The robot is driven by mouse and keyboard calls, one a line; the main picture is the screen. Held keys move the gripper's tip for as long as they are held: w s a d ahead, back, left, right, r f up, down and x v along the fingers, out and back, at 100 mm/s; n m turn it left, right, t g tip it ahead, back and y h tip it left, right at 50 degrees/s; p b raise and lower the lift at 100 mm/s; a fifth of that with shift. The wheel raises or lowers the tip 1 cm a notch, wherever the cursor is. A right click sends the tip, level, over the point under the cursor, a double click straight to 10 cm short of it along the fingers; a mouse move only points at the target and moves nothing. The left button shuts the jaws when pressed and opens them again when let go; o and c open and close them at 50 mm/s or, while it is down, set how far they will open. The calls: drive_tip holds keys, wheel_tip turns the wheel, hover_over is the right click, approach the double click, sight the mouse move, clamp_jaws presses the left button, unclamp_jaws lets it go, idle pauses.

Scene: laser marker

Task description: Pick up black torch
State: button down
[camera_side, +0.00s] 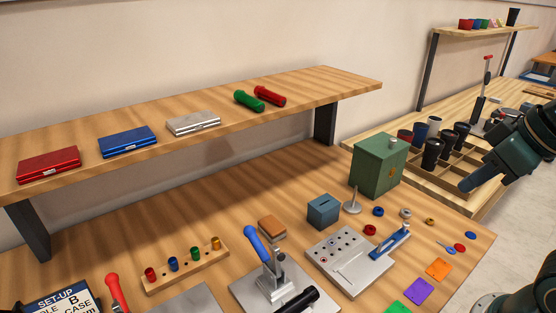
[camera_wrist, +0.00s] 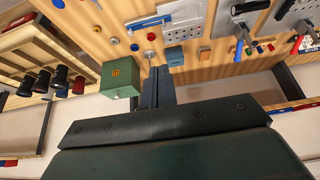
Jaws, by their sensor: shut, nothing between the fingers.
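Several black torches stand upright in the wooden crate's compartments in the side view, one at the front (camera_side: 432,153). They also show at the left of the wrist view (camera_wrist: 43,80). Their lower parts are hidden by the crate walls. The wooden crate (camera_side: 474,199) has a red and a blue cylinder among them. My gripper (camera_side: 466,185) is shut and empty, above or in front of the crate's right part in the side view, apart from the torches. Its shut fingers show in the wrist view (camera_wrist: 157,72), right of the torches with the green box between.
A green box (camera_side: 377,165) stands left of the crate. A raised shelf (camera_side: 340,84) holds a green torch (camera_side: 249,100), a red torch (camera_side: 269,95) and metal cases. A black cylinder (camera_side: 297,302) lies at a clamp fixture in front. Small coloured parts lie around a grey plate (camera_side: 345,262).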

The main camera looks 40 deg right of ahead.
idle(0.3)
drive_tip(key=c, duration=1.2)
unclamp_jaws()
drive_tip(key=shift+o, duration=0.2)
